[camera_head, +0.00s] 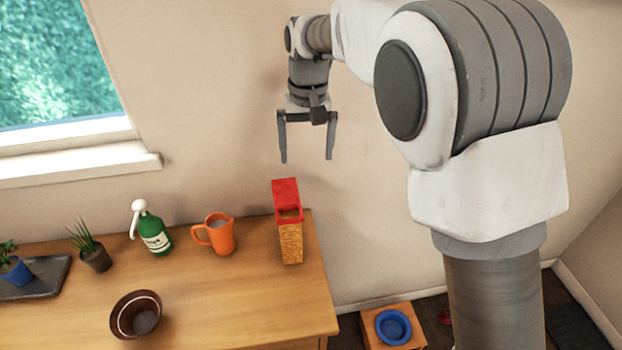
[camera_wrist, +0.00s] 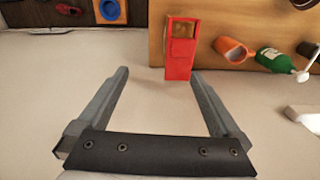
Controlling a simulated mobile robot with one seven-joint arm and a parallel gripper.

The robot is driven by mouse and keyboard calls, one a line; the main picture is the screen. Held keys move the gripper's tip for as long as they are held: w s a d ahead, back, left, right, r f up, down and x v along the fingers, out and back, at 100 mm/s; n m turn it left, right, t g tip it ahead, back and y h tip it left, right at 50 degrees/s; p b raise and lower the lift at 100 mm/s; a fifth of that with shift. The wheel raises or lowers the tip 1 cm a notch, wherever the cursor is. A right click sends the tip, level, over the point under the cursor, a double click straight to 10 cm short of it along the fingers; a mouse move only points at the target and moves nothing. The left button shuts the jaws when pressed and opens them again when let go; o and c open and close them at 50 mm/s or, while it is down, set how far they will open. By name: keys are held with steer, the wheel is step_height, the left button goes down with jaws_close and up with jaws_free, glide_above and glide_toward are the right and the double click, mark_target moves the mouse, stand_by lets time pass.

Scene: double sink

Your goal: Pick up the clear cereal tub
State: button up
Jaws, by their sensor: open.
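The clear cereal tub (camera_head: 290,240) stands upright near the right end of the wooden counter, with a red lid and golden-brown contents showing through its side. In the wrist view its red lid (camera_wrist: 180,58) shows beyond and between my fingertips. My gripper (camera_head: 307,158) is open and empty, pointing down, above the tub and apart from it. In the wrist view the two fingers (camera_wrist: 158,72) are spread wide with nothing between them. The tub's lower part is mostly hidden under its lid there.
An orange jug (camera_head: 220,235) stands left of the tub, then a green spray bottle (camera_head: 153,232). A brown bowl (camera_head: 137,314) is at the front, small plants (camera_head: 92,252) further left. The wall (camera_head: 225,120) is behind. A blue bowl (camera_head: 393,327) sits lower, right of the counter.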

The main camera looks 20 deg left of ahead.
glide_toward(289, 196)
steer(key=shift+n, duration=0.3)
steer(key=f+p, duration=0.1)
steer(key=f, duration=0.3)
steer(key=f+p, duration=0.1)
steer(key=f, duration=0.4)
steer(key=shift+w+a+f, duration=0.15)
steer(key=shift+a+f, duration=0.05)
steer(key=shift+f, duration=0.1)
steer(key=shift+s+a+f+p, duration=0.1)
steer(key=shift+f+p, duration=0.35)
steer(key=shift+f, duration=1)
steer(key=shift+s+a+f+p, duration=0.15)
steer(key=shift+f+p, duration=0.25)
steer(key=shift+f, duration=1.05)
jaws_close()
steer(key=shift+r, duration=0.1)
